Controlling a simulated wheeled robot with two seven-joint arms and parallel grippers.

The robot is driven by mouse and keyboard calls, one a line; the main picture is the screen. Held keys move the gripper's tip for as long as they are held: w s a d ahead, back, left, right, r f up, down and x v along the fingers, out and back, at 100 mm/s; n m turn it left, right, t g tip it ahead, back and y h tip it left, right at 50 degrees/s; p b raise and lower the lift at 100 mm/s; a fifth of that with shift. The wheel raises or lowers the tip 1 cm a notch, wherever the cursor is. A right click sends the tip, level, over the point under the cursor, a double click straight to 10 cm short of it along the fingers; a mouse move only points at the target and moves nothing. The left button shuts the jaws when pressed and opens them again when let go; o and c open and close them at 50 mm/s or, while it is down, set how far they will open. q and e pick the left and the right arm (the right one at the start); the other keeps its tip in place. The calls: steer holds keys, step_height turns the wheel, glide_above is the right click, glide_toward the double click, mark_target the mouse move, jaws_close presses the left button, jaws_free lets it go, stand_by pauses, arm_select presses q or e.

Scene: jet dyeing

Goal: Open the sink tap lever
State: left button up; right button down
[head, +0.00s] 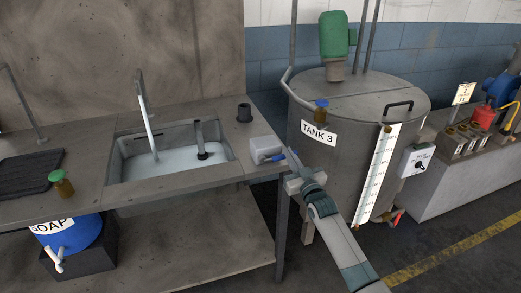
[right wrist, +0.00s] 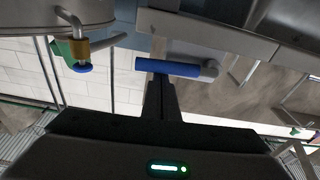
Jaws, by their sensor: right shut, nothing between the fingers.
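The sink (head: 118,160) is set in the grey counter, with a tall bent spout (head: 140,88) behind it. A pale streak like a water stream runs from the spout to the whitish basin floor. The blue lever (head: 276,157) sticks out of a grey box (head: 262,147) at the counter's right end. It also shows in the right wrist view (right wrist: 168,67) as a blue cylinder on a grey joint. My right gripper (head: 291,159) is shut and empty, its fingertips right at the blue lever. Whether they touch it I cannot tell. My left gripper is not in view.
The tank (head: 340,170) marked TANK 3 stands close to the right of my right gripper. A blue soap drum (head: 82,238) sits under the counter. Floor is open at the lower right.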

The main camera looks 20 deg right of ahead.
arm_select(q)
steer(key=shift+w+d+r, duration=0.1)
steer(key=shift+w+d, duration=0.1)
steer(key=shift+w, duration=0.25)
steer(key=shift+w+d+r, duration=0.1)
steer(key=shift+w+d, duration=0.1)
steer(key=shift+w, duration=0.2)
arm_select(e)
steer(key=shift+d+f+m, duration=0.1)
steer(key=shift+f+m, duration=0.45)
steer(key=shift+m, duration=0.05)
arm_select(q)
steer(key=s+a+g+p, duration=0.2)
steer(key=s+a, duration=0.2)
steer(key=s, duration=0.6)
arm_select(e)
step_height(320, 180, up, 4)
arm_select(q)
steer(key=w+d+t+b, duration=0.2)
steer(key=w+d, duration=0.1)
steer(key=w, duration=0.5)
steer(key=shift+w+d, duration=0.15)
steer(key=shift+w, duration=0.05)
arm_select(e)
steer(key=s+f, duration=0.1)
steer(key=s, duration=0.8)
steer(key=shift+d, duration=0.2)
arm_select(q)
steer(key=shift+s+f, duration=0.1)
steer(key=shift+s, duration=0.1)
